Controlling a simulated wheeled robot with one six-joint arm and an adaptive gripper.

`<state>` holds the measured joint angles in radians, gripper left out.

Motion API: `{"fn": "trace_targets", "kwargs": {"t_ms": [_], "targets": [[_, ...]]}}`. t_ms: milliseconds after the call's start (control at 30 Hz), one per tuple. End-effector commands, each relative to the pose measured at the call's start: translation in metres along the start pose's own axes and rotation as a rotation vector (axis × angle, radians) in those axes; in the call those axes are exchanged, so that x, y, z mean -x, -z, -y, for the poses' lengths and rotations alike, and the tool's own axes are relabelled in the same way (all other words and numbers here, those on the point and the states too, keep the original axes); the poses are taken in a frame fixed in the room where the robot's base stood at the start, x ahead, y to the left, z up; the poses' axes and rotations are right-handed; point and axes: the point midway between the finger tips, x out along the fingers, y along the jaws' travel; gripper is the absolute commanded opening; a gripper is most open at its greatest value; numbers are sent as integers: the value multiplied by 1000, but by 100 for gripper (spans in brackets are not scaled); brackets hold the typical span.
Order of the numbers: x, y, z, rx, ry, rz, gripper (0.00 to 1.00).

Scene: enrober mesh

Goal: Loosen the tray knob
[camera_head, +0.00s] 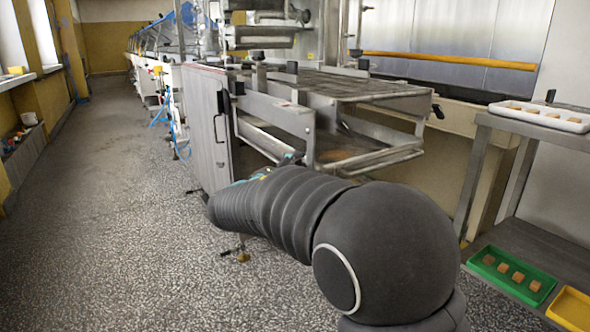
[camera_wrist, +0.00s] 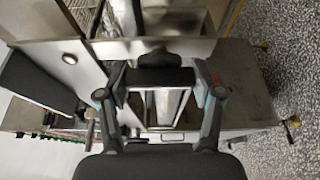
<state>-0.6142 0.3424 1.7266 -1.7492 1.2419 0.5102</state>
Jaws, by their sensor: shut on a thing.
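The tray knob (camera_wrist: 164,57) is a dark, rounded piece in the upper middle of the wrist view, below a pale metal frame edge. My gripper (camera_wrist: 161,74) has its two fingers on either side of it and is shut on it. The fingers partly cover it. In the head view my dark arm reaches toward the machine's near end and hides most of the gripper and the knob. The tray (camera_head: 372,158) shows there as a metal-framed shelf with a brownish patch, below the wire mesh (camera_head: 345,86).
A grey panel (camera_head: 207,125) stands just left of the gripper. On the right, a metal rack holds a white tray (camera_head: 540,115), a green tray (camera_head: 492,273) and a yellow tray (camera_head: 572,308). The speckled floor (camera_head: 100,220) on the left is clear.

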Motion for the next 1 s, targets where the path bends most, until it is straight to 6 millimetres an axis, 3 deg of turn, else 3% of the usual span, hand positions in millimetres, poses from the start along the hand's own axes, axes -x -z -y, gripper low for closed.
{"fn": "trace_targets", "kwargs": {"t_ms": [167,200,267,667,867,1000], "targets": [[0,0,0,-1,-1,1,31],[0,0,0,-1,-1,1,76],[0,0,0,-1,-1,1,91],[3,1,0,-2,-1,-1,92],[28,1,0,-2,-1,-4,92],[57,1,0,-2,-1,-5,92]]}}
